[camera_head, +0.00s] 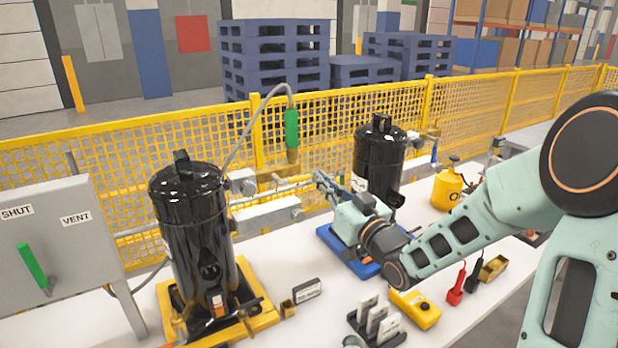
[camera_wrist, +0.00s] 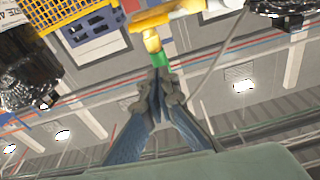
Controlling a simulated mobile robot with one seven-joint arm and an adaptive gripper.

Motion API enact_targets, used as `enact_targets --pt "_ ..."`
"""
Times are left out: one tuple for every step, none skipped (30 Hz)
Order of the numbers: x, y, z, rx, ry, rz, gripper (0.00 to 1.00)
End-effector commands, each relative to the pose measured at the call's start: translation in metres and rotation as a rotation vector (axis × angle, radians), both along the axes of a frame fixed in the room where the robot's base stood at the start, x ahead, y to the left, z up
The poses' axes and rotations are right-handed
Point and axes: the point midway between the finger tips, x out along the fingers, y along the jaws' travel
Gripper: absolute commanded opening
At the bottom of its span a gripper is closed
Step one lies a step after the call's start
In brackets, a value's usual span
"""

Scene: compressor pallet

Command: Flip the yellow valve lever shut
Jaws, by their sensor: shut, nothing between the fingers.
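My gripper (camera_head: 319,177) is at the pipework between the two black tanks, with its fingers shut and nothing between them; the fingertips also show in the wrist view (camera_wrist: 158,73). In the wrist view a yellow bar (camera_wrist: 150,20), which looks like the valve lever, lies just beyond the fingertips beside a pale pipe. In the head view the lever is too small to make out clearly against the yellow fence. A green-handled hose end (camera_head: 291,128) with a brass tip hangs near the gripper; its green part (camera_wrist: 161,60) appears at the fingertips in the wrist view. I cannot tell whether they touch.
The left black tank (camera_head: 190,235) and right black tank (camera_head: 378,160) flank my gripper. A grey panel (camera_head: 60,245) marked SHUT and VENT has a green lever. A yellow box (camera_head: 414,309) and small tools lie on the white table. A yellow fence (camera_head: 130,165) runs behind.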

Motion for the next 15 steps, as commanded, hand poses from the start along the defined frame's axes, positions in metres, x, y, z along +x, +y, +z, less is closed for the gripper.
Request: enact_targets --pt "0.004 0.003 0.001 0.002 0.001 0.001 0.0" --pt "0.007 0.005 0.002 0.002 0.0 0.001 0.0" --pt "0.012 0.009 0.003 0.003 -0.001 0.002 0.0" --pt "0.016 0.012 0.004 0.002 0.0 0.003 0.0" --pt "0.021 0.015 0.005 0.002 0.0 0.003 0.0" --pt "0.028 0.019 0.007 0.002 -0.001 0.002 0.0" --pt "0.033 0.022 0.007 0.003 0.001 0.002 0.0" --pt "0.038 0.026 0.008 0.003 0.001 0.002 0.0" --pt "0.045 0.031 0.009 0.003 -0.001 0.002 0.0" --pt "0.05 0.034 0.01 0.002 0.0 0.002 0.0" --pt "0.055 0.038 0.011 0.001 -0.001 0.002 0.0" --pt "0.062 0.042 0.012 0.003 0.001 0.002 0.0" --pt "0.067 0.045 0.013 0.003 0.001 0.001 0.0" --pt "0.071 0.048 0.014 0.003 0.001 0.002 0.0" --pt "0.077 0.052 0.015 0.002 0.0 0.002 0.0"
